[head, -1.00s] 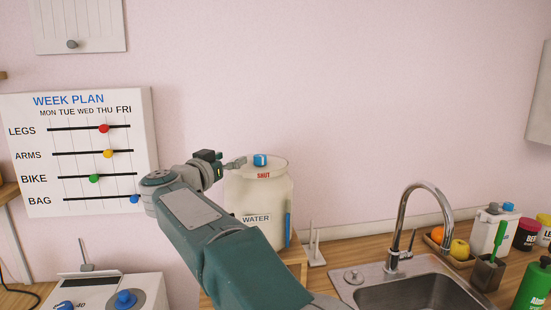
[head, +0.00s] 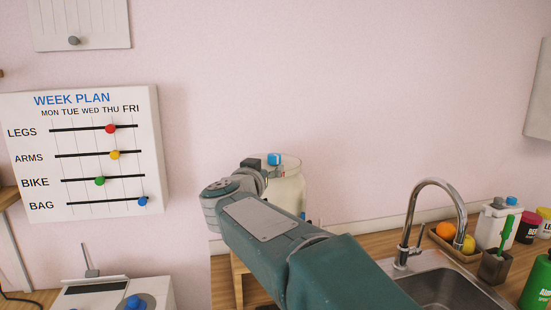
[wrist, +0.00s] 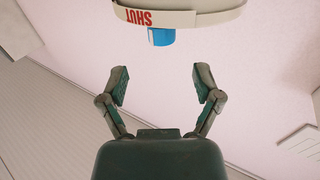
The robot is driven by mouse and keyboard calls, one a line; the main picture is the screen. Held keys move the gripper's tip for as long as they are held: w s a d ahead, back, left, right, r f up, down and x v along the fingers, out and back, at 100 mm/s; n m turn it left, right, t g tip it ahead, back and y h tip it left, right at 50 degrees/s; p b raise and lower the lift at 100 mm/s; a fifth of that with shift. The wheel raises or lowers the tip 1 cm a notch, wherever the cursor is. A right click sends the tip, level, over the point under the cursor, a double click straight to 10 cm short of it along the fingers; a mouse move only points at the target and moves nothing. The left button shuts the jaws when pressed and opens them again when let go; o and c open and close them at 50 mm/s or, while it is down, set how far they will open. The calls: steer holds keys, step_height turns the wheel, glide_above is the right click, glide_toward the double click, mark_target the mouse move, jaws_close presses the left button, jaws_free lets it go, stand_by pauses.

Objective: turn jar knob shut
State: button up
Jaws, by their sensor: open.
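The cream jar (head: 288,188) stands behind my arm in the head view, its lower part and front hidden. Its blue knob (head: 274,159) stands upright on top, just beyond my wrist. In the wrist view, which is turned upside down, the pale lid rim (wrist: 205,18) with the red word SHUT is at the top edge. The blue knob (wrist: 161,38) shows there too, partly covered by the rim. My gripper (wrist: 161,84) is open and empty, its fingers spread wide. The knob lies ahead of the gap, roughly centred and apart from both fingers. The fingers are hidden in the head view.
A sink (head: 440,290) with a curved tap (head: 434,190) is to the right. A fruit tray (head: 452,243) and several containers stand beyond it. A week plan board (head: 85,155) hangs at left above a white appliance (head: 112,292). The wall above the jar is clear.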

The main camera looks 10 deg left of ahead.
mark_target(272, 159)
steer(key=w, duration=0.8)
steer(key=shift+a+f, duration=0.1)
steer(key=shift+w+d, duration=0.15)
steer(key=shift+d, duration=0.2)
jaws_close()
